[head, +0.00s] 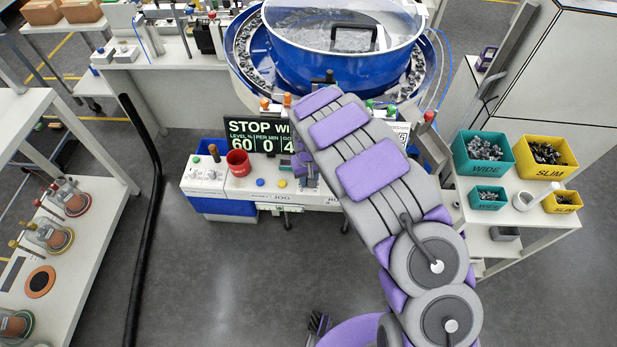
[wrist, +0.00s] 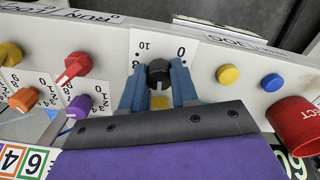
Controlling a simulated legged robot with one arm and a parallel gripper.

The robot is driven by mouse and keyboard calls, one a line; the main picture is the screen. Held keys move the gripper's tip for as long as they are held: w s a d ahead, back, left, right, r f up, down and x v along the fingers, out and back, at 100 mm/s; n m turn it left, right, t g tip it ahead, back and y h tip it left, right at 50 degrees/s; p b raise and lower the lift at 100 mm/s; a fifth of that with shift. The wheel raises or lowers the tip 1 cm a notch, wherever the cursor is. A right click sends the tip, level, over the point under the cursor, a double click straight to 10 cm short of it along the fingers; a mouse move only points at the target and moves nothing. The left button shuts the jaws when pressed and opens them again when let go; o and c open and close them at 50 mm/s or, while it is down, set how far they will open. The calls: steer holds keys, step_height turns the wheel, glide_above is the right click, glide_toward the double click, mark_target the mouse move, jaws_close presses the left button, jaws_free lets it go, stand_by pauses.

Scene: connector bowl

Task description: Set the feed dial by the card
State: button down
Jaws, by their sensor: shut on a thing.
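My gripper (wrist: 158,84) is shut on a black knob (wrist: 158,70) in the wrist view. I cannot read a name for this dial. A card with coloured borders (wrist: 22,160) shows partly at the wrist view's lower left, with 6 and 4 readable. A white card (head: 402,131) is partly hidden behind my arm.
Red (wrist: 74,68), orange (wrist: 23,99) and purple (wrist: 79,106) knobs sit left of the held knob. Yellow (wrist: 228,74) and blue (wrist: 272,82) buttons and a red cup (wrist: 298,122) are right. The display (head: 262,136) reads STOP, 60, 0. A blue bowl (head: 340,65) stands behind.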

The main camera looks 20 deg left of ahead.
steer(key=shift+w+a+m, duration=0.1)
steer(key=shift+m, duration=0.5)
steer(key=c, duration=0.9)
jaws_free()
steer(key=shift+o, duration=0.2)
step_height(320, 180, up, 17)
steer(key=p, duration=0.2)
steer(key=shift+r, duration=0.15)
